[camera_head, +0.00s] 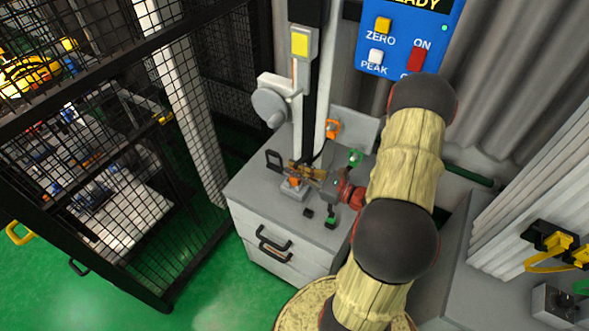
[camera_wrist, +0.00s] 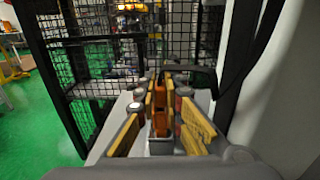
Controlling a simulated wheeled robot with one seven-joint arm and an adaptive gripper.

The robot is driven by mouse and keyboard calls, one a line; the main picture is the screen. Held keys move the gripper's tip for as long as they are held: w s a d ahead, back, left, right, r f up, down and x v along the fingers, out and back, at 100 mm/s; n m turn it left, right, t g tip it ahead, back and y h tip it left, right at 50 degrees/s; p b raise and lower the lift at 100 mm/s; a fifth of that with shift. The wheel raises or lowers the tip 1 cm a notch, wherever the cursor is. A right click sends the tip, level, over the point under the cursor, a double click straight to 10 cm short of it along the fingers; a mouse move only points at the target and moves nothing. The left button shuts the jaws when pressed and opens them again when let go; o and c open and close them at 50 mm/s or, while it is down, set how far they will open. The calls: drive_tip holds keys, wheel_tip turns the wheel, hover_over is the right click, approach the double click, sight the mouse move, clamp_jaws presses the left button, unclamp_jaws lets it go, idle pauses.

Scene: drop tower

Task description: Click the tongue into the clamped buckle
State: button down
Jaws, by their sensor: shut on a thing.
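My gripper (camera_head: 312,176) is low over the grey cabinet top, reaching left from the red wrist joint. In the wrist view its yellow-padded fingers (camera_wrist: 161,100) are closed around a narrow orange piece (camera_wrist: 158,118), which I take to be the tongue. In the head view the orange buckle (camera_head: 293,183) sits on a small light-grey clamp block on the cabinet top, right at the fingertips. The fingers hide most of the tongue and part of the buckle. I cannot tell whether the tongue is in the buckle's slot.
The grey cabinet (camera_head: 280,225) has black drawer handles. A drop-tower column (camera_head: 303,110) with a grey round housing (camera_head: 270,103) stands behind my gripper. A blue panel (camera_head: 410,40) hangs above. A black mesh fence (camera_head: 100,150) is to the left. Small orange and green items lie nearby.

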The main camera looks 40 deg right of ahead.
drive_tip(key=shift+f, duration=0.2)
idle(0.3)
drive_tip(key=c, duration=1.8)
unclamp_jaws()
drive_tip(key=shift+c, duration=0.2)
drive_tip(key=v, duration=1.2)
